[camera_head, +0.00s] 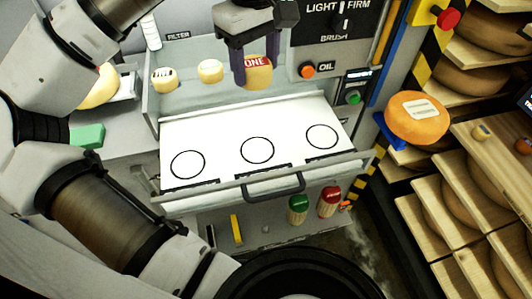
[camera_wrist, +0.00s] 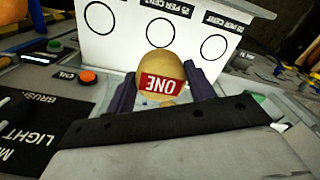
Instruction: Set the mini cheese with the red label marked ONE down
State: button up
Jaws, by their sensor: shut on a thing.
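The mini cheese with the red ONE label (camera_head: 258,75) is a small yellow cheese held up in my gripper (camera_head: 254,72), above the back edge of the white board. My gripper is shut on it, with a dark finger on each side. In the wrist view the same cheese (camera_wrist: 160,70) sits between the fingers, its red label facing the camera. The white board (camera_head: 215,118) has three black circles in a row, left (camera_head: 187,164), middle (camera_head: 257,150) and right (camera_head: 321,136). All three circles are empty.
Two other mini cheeses, one labelled (camera_head: 164,80) and one plain-looking (camera_head: 210,71), sit behind the board to the left. A black handle (camera_head: 273,187) runs along the board's front. An orange OIL knob (camera_head: 306,71) is right of my gripper. A large orange cheese wheel (camera_head: 417,118) stands at right.

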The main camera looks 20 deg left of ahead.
notch_tip(320, 180, down, 20)
jog(key=b, duration=0.8)
jog(key=shift+a+b, duration=0.1)
jog(key=shift+b, duration=0.2)
jog(key=shift+f+b, duration=0.2)
jog(key=shift+b, duration=0.1)
jog(key=o, duration=1)
jog(key=shift+r, duration=0.1)
jog(key=shift+r, duration=0.1)
notch_tip(320, 180, up, 12)
jog(key=b, duration=0.1)
